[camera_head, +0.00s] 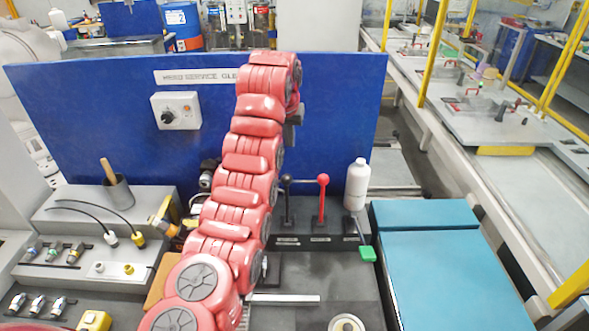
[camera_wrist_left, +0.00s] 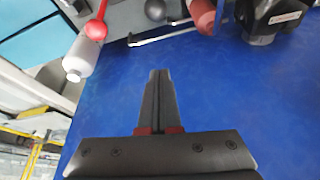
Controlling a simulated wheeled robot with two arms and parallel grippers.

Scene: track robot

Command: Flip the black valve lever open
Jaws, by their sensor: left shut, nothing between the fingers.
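The black valve lever (camera_head: 287,200) stands upright with a round black knob, just right of my red left arm in the head view. Its knob (camera_wrist_left: 155,10) shows as a dark grey ball at the top of the left wrist view. My left gripper (camera_wrist_left: 158,75) is shut and empty, with its fingertips short of the knob and apart from it. In the head view only a dark bit of the left gripper (camera_head: 291,130) shows past the arm, above the lever. My right gripper is not in view.
A red-knobbed lever (camera_head: 323,200) stands upright right of the black one, and also shows in the wrist view (camera_wrist_left: 96,29). A green-handled lever (camera_head: 367,253) leans forward. A white bottle (camera_head: 356,185) stands behind. The blue panel (camera_head: 345,95) rises behind the levers.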

